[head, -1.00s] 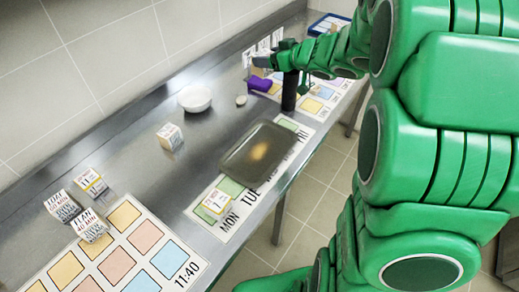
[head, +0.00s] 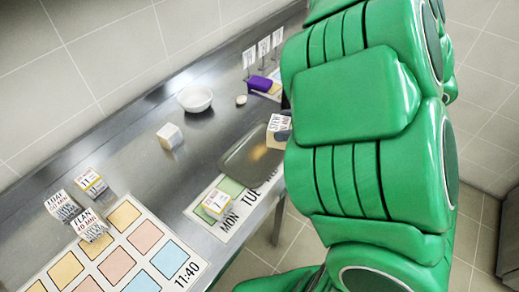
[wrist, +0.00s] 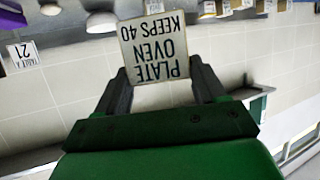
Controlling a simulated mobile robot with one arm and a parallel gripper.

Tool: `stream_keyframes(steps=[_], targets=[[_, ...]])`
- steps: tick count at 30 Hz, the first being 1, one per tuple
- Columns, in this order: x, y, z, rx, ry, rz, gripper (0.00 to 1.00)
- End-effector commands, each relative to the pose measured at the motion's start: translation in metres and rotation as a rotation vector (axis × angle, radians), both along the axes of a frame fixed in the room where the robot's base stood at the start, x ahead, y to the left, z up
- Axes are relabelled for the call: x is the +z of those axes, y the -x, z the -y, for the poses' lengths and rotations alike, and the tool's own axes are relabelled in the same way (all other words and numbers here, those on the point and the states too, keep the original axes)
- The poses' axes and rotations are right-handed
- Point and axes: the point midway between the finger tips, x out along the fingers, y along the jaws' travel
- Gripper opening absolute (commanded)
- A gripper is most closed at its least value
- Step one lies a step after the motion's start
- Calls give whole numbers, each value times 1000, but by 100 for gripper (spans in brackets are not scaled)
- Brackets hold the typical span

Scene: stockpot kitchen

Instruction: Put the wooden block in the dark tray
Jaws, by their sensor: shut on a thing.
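The wooden block (head: 279,128) is a pale cube with dark print. In the head view it shows at the right end of the dark tray (head: 236,167), partly hidden by my green arm; I cannot tell its height above the tray. In the wrist view the block (wrist: 154,48) shows a face reading "PLATE OVEN KEEPS 40", upside down. My gripper (wrist: 159,68) is shut on it, with one dark finger on each side. In the head view my arm hides the gripper. The tray lies flat on the steel counter, its right part hidden.
A white bowl (head: 195,98), a small white round thing (head: 241,100) and a purple thing (head: 259,83) lie behind the tray. A printed cube (head: 170,136) stands to its left. Several more cubes (head: 90,224) stand around the coloured mat (head: 152,235) at the front left.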

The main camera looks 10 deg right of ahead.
Motion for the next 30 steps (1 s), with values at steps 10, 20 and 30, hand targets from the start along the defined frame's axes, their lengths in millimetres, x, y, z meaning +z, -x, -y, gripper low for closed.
stream_keyframes(steps=[10, 20, 30], targets=[[-9, 7, 2, 25, 1, 2, 36], [-25, -30, 3, 23, 3, 2, 36], [-41, -67, 3, 23, 1, 1, 36]])
